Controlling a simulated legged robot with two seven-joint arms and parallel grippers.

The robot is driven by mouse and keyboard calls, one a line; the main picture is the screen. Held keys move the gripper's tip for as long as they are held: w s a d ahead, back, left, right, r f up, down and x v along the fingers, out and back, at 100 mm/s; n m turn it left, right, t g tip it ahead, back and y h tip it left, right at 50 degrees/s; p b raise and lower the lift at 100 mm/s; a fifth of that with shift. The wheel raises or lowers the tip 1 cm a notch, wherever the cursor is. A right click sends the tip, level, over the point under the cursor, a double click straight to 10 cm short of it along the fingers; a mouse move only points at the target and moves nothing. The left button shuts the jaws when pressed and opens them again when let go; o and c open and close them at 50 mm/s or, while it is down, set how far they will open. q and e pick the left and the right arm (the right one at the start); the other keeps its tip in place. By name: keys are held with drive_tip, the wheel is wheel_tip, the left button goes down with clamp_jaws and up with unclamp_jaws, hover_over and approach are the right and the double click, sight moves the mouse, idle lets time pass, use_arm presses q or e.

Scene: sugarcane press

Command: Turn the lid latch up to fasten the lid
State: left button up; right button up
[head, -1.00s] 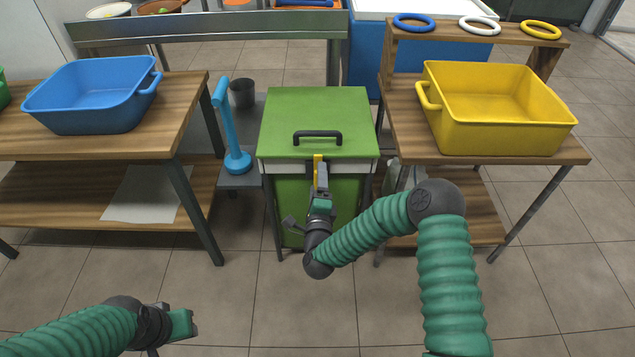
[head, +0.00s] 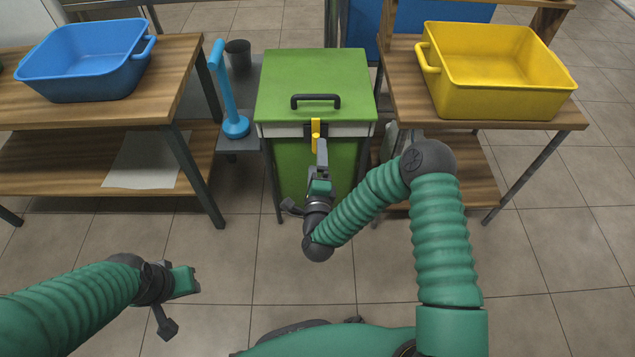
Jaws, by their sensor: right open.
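The green press box (head: 290,180) stands in the middle with its green lid (head: 315,82) down and a black handle (head: 315,100) on top. The yellow lid latch (head: 316,127) stands upright at the front edge of the lid, over a dark mount on the pale rim. My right gripper (head: 321,150) is just below and in front of the latch, pointing up at it; it is open, and I cannot tell whether it touches the latch. My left gripper (head: 192,281) is low at the left, over the floor, away from the box; its finger gap is not clear.
A blue basin (head: 85,65) is on the left wooden table and a yellow basin (head: 495,75) on the right one. A blue upright tool (head: 229,100) and dark cup (head: 238,55) stand left of the box. Floor in front is free.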

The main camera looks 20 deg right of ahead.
drive_tip(key=b+v, duration=0.3)
drive_tip(key=v, duration=0.8)
drive_tip(key=shift+s+b, duration=0.3)
drive_tip(key=shift+a, duration=0.1)
